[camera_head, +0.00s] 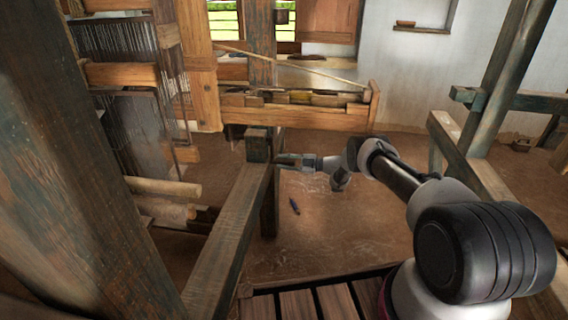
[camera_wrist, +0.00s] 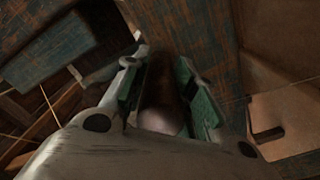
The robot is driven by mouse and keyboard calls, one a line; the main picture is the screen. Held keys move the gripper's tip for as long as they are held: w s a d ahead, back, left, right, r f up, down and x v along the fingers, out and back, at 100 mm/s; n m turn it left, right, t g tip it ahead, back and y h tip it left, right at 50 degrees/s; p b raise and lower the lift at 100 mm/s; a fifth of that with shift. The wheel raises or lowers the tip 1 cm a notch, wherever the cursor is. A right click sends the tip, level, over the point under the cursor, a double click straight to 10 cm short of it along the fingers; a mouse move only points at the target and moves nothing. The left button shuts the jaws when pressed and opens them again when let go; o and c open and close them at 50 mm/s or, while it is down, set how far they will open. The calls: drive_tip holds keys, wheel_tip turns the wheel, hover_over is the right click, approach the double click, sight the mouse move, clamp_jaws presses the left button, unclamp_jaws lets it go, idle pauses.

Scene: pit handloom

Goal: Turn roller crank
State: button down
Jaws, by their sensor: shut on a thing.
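My gripper (camera_head: 284,161) reaches left to a weathered wooden post (camera_head: 258,146) at the end of a loom beam. In the wrist view, my gripper (camera_wrist: 165,78) has its green-padded fingers on either side of a dark brown, rounded handle (camera_wrist: 162,97), which looks like the roller crank's grip. The fingers are shut on it. The rest of the crank is hidden by the fingers and cannot be made out in the head view. Pale cloth rollers (camera_head: 160,187) lie left of the beam.
The long loom beam (camera_head: 228,236) runs toward me left of my arm. A thick post (camera_head: 75,170) fills the left side. A small dark object (camera_head: 294,207) lies on the open floor (camera_head: 335,225). A wooden frame (camera_head: 470,165) stands at the right.

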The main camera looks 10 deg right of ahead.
drive_tip(key=c, duration=1.2)
unclamp_jaws()
drive_tip(key=shift+w+d+r, duration=0.2)
drive_tip(key=shift+w+r, duration=0.1)
drive_tip(key=shift+o, duration=0.4)
drive_tip(key=shift+s+f, duration=0.1)
drive_tip(key=shift+s+a+f, duration=0.1)
drive_tip(key=shift+f, duration=0.05)
drive_tip(key=v, duration=0.7)
drive_tip(key=shift+d, duration=0.25)
drive_tip(key=shift+s, duration=0.1)
